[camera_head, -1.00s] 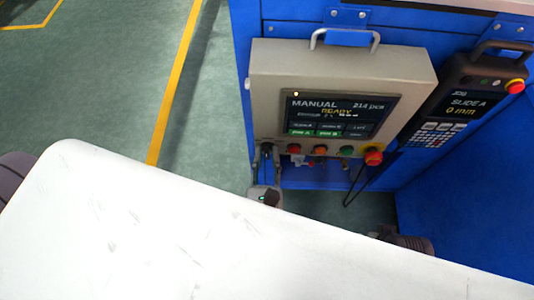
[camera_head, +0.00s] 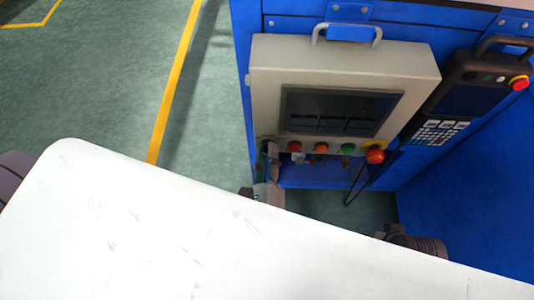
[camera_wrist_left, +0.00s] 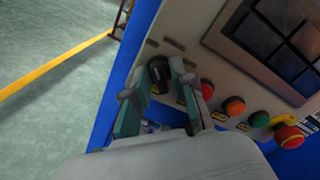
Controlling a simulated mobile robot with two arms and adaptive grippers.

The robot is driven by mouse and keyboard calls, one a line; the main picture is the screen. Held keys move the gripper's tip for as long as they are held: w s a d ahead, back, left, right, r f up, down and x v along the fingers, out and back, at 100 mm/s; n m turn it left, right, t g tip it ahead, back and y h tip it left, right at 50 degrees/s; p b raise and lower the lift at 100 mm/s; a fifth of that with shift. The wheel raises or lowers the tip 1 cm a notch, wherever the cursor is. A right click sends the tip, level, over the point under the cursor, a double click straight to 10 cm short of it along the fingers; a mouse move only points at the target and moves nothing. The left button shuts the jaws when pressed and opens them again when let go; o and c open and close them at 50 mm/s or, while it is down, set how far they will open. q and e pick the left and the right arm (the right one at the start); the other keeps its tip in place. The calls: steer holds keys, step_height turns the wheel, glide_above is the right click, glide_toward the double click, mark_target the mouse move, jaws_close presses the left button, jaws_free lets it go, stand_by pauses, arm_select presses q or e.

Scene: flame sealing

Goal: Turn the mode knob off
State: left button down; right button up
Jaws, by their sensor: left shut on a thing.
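The mode knob (camera_wrist_left: 158,70) is a black knob at the lower left corner of the beige control panel (camera_head: 260,75). My left gripper (camera_wrist_left: 160,82) has its fingers around the knob, shut on it, in the left wrist view. In the head view my left gripper (camera_head: 267,158) reaches up to the panel's lower left corner, and its fingers hide the knob there. The panel's screen (camera_head: 335,112) is dark. My right gripper is not visible; only part of a dark arm shows at lower right.
Red (camera_wrist_left: 206,90), orange (camera_wrist_left: 235,106) and green (camera_wrist_left: 259,120) buttons and a red emergency stop (camera_wrist_left: 289,136) sit in a row right of the knob. A handheld pendant (camera_head: 465,85) with a dark screen hangs at right. Open green floor lies to the left.

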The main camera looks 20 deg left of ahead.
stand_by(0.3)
arm_select(q)
steer(key=c, duration=1.2)
jaws_free()
steer(key=shift+s, duration=0.1)
steer(key=v, duration=1.1)
steer(key=shift+s+d, duration=0.15)
steer(key=shift+s, duration=0.2)
